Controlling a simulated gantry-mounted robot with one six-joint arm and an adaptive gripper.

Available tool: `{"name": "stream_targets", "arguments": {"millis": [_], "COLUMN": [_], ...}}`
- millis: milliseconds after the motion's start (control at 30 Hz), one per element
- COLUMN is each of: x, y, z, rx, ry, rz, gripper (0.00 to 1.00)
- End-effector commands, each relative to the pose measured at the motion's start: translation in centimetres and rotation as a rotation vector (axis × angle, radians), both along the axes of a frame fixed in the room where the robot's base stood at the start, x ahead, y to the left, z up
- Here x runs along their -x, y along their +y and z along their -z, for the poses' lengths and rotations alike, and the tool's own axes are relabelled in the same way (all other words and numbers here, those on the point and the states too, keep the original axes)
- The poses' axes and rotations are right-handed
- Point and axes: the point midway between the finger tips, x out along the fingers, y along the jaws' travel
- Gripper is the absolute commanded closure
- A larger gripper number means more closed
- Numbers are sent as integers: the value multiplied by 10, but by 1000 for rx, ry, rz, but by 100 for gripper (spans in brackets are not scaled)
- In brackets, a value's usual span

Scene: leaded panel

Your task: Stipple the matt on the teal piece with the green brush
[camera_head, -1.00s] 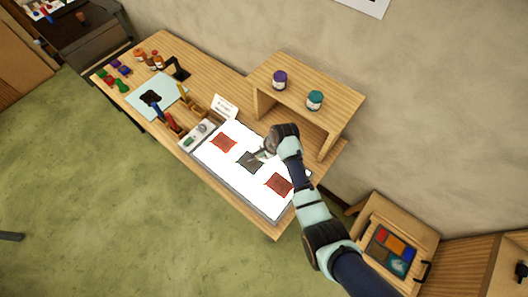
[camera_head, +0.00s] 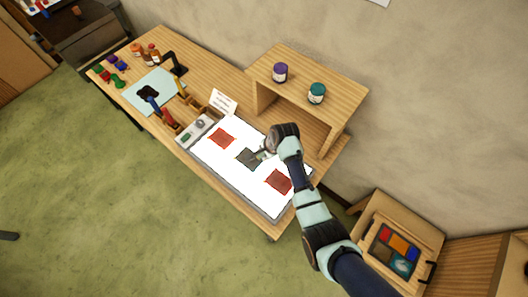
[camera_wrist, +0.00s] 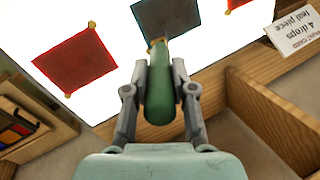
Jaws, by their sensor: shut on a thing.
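My gripper (camera_wrist: 160,92) is shut on the green brush (camera_wrist: 159,85), seen in the wrist view with its handle between the two fingers. The brush tip is at the near edge of the dark teal piece (camera_wrist: 168,15); I cannot tell whether it touches.
Red pieces (camera_head: 221,138) and (camera_head: 279,182) lie on the panel. A raised wooden shelf (camera_head: 330,85) with a purple jar (camera_head: 280,72) and a teal jar (camera_head: 317,92) stands close behind. A label card (camera_wrist: 298,30) reads "4 drops teal piece".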

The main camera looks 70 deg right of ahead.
Motion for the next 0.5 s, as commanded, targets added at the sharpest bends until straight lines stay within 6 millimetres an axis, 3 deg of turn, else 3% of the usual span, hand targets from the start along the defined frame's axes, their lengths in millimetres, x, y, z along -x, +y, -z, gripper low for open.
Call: {"name": "stream_targets", "arguments": {"millis": [500], "x": [0], "y": [0], "z": [6], "rx": [0], "ry": [0], "rz": [0], "gripper": [100]}}
